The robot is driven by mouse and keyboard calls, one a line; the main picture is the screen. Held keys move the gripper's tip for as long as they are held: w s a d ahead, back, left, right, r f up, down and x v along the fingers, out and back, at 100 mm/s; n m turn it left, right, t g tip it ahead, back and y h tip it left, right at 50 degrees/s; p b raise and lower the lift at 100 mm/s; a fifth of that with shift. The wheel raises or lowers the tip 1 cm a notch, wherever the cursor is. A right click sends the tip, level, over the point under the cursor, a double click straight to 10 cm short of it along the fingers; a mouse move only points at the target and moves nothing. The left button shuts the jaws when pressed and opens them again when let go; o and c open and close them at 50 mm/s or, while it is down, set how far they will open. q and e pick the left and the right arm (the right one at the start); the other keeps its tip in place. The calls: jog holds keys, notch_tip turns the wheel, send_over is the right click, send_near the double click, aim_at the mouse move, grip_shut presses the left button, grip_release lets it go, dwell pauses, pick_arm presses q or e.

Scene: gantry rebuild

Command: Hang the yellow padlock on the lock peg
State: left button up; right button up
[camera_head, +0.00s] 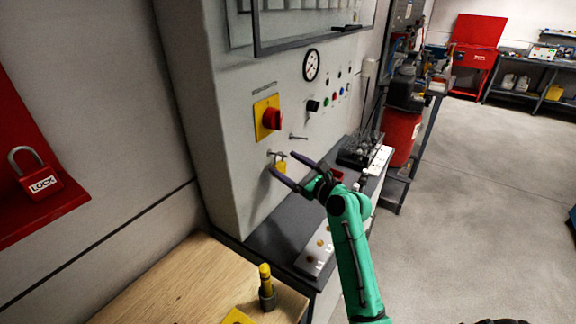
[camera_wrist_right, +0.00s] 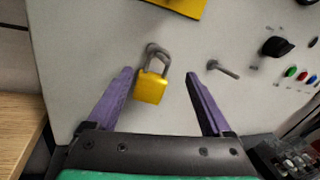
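The yellow padlock (camera_wrist_right: 151,88) hangs by its grey shackle from a peg (camera_wrist_right: 152,47) on the grey panel, tilted slightly in the right wrist view. In the head view the padlock (camera_head: 280,168) is small and partly behind a finger. A second, bare peg (camera_wrist_right: 222,69) sticks out to the right of it; it also shows in the head view (camera_head: 298,137). My right gripper (camera_head: 282,161) is open, its purple fingers apart on either side of the padlock, with visible gaps. My left gripper is not in view.
A red rotary switch (camera_head: 271,119) on a yellow plate sits above the pegs. A dark bench (camera_head: 268,240) runs below the panel. A red padlock (camera_head: 40,182) marked LOCK is at the left. A wooden table (camera_head: 165,285) stands in front. Open floor lies to the right.

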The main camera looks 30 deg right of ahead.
pick_arm(q)
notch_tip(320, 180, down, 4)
jog(key=b, duration=0.3)
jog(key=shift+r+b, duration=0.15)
jog(key=shift+b, duration=0.2)
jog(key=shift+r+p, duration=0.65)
pick_arm(e)
jog(key=v, duration=1.4)
jog(key=shift+s, duration=0.25)
